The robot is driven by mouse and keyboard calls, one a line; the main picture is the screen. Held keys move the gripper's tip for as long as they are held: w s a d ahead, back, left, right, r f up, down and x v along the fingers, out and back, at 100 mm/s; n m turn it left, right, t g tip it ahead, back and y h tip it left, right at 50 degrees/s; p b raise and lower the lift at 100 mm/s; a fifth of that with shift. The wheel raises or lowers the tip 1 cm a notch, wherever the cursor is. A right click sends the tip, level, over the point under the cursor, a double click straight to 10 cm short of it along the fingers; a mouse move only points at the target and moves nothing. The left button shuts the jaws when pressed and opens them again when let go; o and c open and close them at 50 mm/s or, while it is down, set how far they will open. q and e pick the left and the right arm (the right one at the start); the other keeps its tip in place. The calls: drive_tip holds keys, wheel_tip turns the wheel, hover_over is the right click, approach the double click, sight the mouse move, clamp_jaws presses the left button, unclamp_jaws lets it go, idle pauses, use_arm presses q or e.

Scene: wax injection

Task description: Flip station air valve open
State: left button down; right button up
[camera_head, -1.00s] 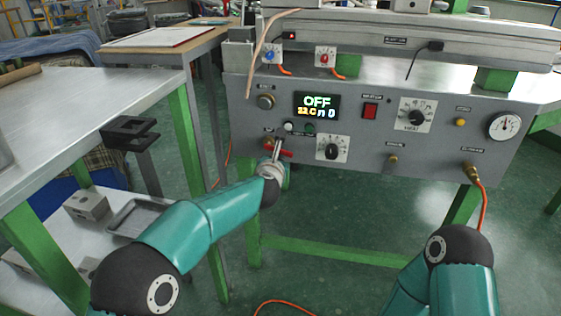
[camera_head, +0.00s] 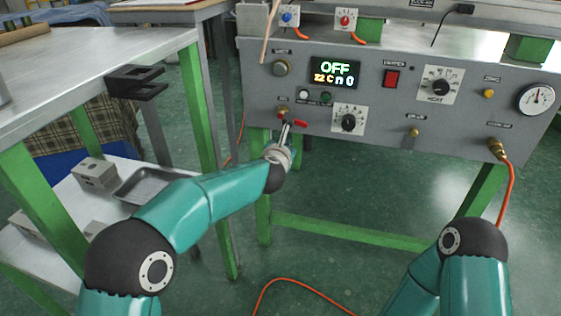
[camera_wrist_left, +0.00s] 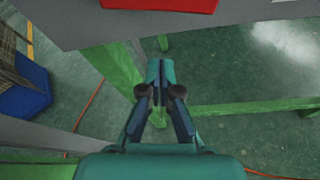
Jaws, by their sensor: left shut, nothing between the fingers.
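The station air valve is a small brass fitting (camera_head: 282,112) with a red lever (camera_head: 300,123) at the lower left of the grey panel. The lever lies roughly sideways, tilted slightly down to the right. My left gripper (camera_head: 287,125) is shut and empty, its tips at or just below the lever; I cannot tell whether they touch. In the left wrist view, the shut fingertips (camera_wrist_left: 160,65) point toward the panel's lower edge, and the red lever (camera_wrist_left: 165,4) is cut off at the top. My right gripper is out of view.
The panel carries an OFF display (camera_head: 334,72), a red switch (camera_head: 391,79), a dial close right of the valve (camera_head: 349,120) and a gauge (camera_head: 537,98). An orange hose (camera_head: 508,190) hangs at right. A steel table (camera_head: 90,45) with a black bracket (camera_head: 134,82) stands left.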

use_arm(q)
drive_tip(key=v, duration=0.8)
drive_tip(key=shift+s+r, duration=0.25)
drive_tip(key=shift+r, duration=0.15)
